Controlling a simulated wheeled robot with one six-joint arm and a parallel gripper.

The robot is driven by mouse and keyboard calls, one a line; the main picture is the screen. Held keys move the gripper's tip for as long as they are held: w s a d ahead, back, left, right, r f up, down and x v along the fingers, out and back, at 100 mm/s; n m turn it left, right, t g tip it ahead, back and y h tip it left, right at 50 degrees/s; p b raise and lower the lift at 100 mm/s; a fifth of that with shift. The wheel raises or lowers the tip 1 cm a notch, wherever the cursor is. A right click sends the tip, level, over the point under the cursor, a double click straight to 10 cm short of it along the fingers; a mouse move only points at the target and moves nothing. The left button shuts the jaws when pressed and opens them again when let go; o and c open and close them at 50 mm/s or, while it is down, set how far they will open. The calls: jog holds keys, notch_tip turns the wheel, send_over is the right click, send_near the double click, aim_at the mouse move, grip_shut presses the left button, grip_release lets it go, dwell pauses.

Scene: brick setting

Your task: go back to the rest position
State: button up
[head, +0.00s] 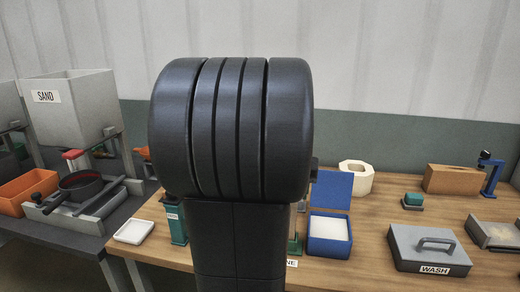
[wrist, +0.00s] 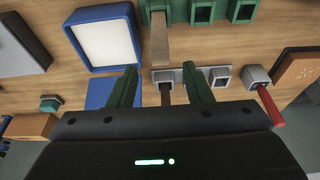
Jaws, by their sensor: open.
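My gripper (wrist: 160,84) shows in the wrist view, its two green fingers wide apart with nothing held between them. It hangs over the wooden table (wrist: 58,72). Below and between the fingers lies a grey rack with square sockets (wrist: 222,76), with a dark upright piece (wrist: 166,95) near it. I cannot tell how far beneath the fingers these are. In the head view my arm fills the middle and hides the gripper and part of the table.
A blue box (head: 318,246) with an open lid and white contents stands right of my arm. Further right are a brown block (head: 455,180) and the grey WASH box (head: 428,250). A white tray (head: 135,232), orange bin (head: 27,194) and SAND hopper (head: 72,110) stand left.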

jog(key=x, duration=0.7)
jog(key=shift+w+d+f, duration=0.1)
jog(key=shift+w+f, duration=0.05)
jog(key=shift+w, duration=0.25)
jog(key=shift+r, duration=0.4)
